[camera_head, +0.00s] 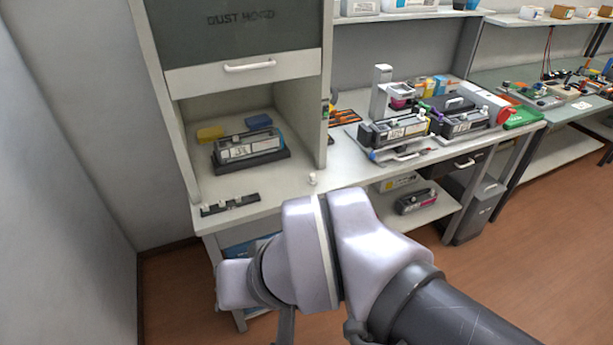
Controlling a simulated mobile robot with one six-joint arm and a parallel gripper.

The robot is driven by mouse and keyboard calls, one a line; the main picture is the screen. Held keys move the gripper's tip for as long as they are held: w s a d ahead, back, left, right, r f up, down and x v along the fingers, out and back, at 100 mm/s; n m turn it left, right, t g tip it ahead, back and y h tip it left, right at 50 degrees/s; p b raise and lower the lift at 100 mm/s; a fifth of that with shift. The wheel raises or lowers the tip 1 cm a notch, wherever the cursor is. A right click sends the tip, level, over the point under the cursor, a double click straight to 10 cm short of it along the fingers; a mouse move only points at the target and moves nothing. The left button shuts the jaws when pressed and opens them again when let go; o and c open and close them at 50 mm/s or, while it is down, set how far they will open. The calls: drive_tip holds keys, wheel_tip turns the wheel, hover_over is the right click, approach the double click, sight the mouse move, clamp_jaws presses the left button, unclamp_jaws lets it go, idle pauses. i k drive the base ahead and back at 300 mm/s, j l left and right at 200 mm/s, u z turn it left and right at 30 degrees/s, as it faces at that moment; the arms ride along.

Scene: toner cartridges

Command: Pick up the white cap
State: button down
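A small white cap (312,179) stands on the light bench top near its front edge, just right of the dust hood opening and above my arm in the picture. A black strip (230,205) lies on the bench front to the left, with a few small pale pieces on it that are too small to make out. My grey-white arm links fill the lower middle, below and in front of the cap. My gripper is not visible, so its opening and anything in it cannot be seen.
The dust hood (247,67) stands over a toner cartridge (250,146) on a dark tray, with yellow (210,134) and blue (258,121) pads behind. Bare bench surrounds the cap.

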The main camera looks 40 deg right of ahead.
sight(312, 181)
drive_tip(key=i+l+u, duration=0.2)
drive_tip(key=l, duration=0.5)
drive_tip(key=i+l+u, duration=0.15)
drive_tip(key=l, duration=0.55)
drive_tip(key=i+l+u, duration=0.2)
drive_tip(key=l, duration=0.5)
drive_tip(key=l+u, duration=0.2)
drive_tip(key=l, duration=0.55)
